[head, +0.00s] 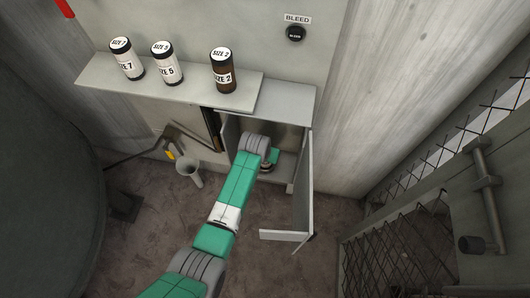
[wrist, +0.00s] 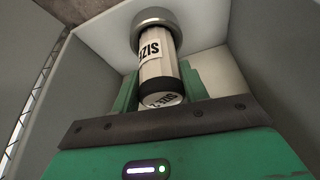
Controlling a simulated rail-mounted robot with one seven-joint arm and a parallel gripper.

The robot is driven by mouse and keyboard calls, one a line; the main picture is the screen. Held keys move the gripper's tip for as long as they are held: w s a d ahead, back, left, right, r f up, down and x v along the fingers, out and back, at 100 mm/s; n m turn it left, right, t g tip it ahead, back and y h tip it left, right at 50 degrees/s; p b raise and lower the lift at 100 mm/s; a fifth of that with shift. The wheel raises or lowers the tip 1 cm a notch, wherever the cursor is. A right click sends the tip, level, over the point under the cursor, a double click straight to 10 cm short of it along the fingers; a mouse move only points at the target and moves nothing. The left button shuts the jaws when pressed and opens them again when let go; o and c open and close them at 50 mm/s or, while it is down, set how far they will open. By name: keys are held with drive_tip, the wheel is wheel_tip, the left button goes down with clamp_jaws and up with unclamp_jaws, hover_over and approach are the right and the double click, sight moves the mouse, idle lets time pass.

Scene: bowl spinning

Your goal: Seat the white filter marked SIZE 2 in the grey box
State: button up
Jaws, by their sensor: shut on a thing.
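My gripper (wrist: 160,84) is inside the open grey box (head: 305,165), its green fingers shut on a white filter (wrist: 155,68) with black bands. The wrist picture is upside down. In the head view my arm mostly hides the gripper (head: 268,160) and the filter.
On the shelf (head: 190,94) above stand a white SIZE 7 filter (head: 127,62), a white SIZE 5 filter (head: 166,66) and a brown SIZE 2 filter (head: 223,74). The box door (head: 303,195) stands open to the right. A grey funnel (head: 188,170) is left of my arm.

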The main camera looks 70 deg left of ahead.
drive_tip(key=o, duration=1.1)
drive_tip(key=p+v, duration=0.4)
drive_tip(key=v, duration=0.3)
drive_tip(key=shift+r, duration=0.4)
drive_tip(key=shift+s, duration=0.1)
